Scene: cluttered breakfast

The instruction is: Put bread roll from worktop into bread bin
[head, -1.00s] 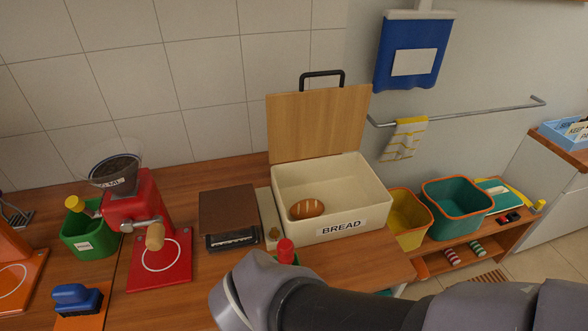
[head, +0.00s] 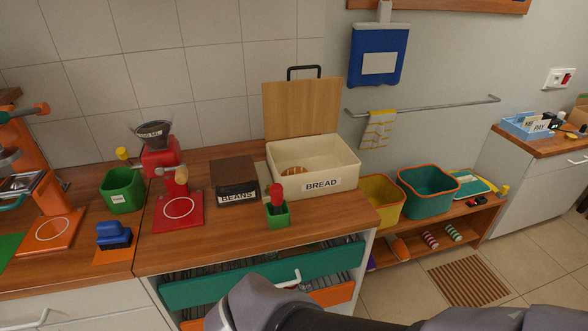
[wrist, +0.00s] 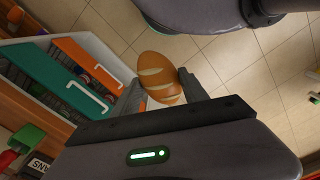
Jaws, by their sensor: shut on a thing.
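In the wrist view my gripper (wrist: 163,92) is shut on a brown scored bread roll (wrist: 158,72), with tiled floor and the drawer fronts beyond it. In the head view the gripper and this roll are out of sight; only part of my arm shows at the bottom. The cream bread bin (head: 335,178), labelled BREAD, stands on the wooden worktop (head: 225,232). Its wooden lid (head: 302,107) is raised against the wall. Another bread roll (head: 294,171) lies inside the bin, partly hidden by its front wall.
A green pot with a red-topped item (head: 278,216) stands in front of the bin. A BEANS box (head: 235,182) and red grinder (head: 177,209) are to its left. Yellow (head: 382,202) and teal tubs (head: 428,190) are to its right. A teal drawer (head: 220,285) stands out below the worktop.

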